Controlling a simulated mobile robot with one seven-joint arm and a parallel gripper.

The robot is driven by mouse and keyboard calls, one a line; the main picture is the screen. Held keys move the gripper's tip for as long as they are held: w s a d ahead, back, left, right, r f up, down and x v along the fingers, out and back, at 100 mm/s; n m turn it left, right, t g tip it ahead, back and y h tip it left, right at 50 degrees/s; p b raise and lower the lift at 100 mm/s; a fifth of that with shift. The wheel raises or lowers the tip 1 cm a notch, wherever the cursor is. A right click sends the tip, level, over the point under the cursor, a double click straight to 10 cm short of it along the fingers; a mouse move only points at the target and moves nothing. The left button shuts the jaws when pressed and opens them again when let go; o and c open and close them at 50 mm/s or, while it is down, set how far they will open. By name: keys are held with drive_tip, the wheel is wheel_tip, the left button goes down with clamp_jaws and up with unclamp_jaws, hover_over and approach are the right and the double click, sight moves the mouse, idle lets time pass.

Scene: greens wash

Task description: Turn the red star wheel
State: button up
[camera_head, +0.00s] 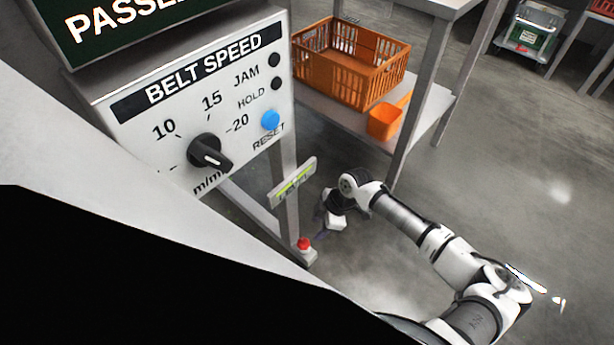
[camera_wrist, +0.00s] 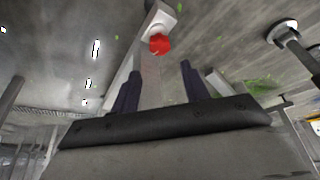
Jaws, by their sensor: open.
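The red star wheel (camera_head: 304,243) sits low on a pale box at the foot of a grey post in the head view. It also shows in the wrist view (camera_wrist: 160,43), at top centre on a pale mount, too small to make out its points. My gripper (camera_wrist: 160,70) is open, with its two dark fingers apart and nothing between them. The wheel appears beyond the fingertips, between them in the picture, and apart from them. In the head view my gripper is low, just right of the wheel, with its fingers partly hidden by the wrist.
A belt speed panel (camera_head: 215,75) with a black knob (camera_head: 208,152) and a blue button (camera_head: 270,120) stands at left. A green-yellow label plate (camera_head: 292,184) is on the post above the wheel. An orange crate (camera_head: 335,75) and orange bin (camera_head: 385,121) are on a shelf behind.

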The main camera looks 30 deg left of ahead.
drive_tip(key=b+x, duration=0.2)
drive_tip(key=x, duration=0.7)
drive_tip(key=shift+s+a+f, duration=0.1)
drive_tip(key=shift+f, duration=0.3)
drive_tip(key=shift+c, duration=0.2)
drive_tip(key=c, duration=0.7)
drive_tip(key=shift+o, duration=0.2)
drive_tip(key=shift+r, duration=0.1)
drive_tip(key=m+p, duration=0.1)
drive_tip(key=p, duration=0.1)
drive_tip(key=m+p, duration=0.1)
drive_tip(key=p, duration=0.1)
drive_tip(key=shift+s+r+m+t+y, duration=0.2)
drive_tip(key=shift+m+t+y, duration=0.1)
drive_tip(key=shift+t, duration=0.1)
drive_tip(key=m+p, duration=0.2)
drive_tip(key=p, duration=0.1)
drive_tip(key=shift+f+t, duration=0.1)
drive_tip(key=shift+t, duration=0.3)
drive_tip(key=shift+m+p, duration=0.35)
drive_tip(key=shift+m, duration=0.25)
drive_tip(key=shift+f+t, duration=0.2)
drive_tip(key=shift+t, duration=0.1)
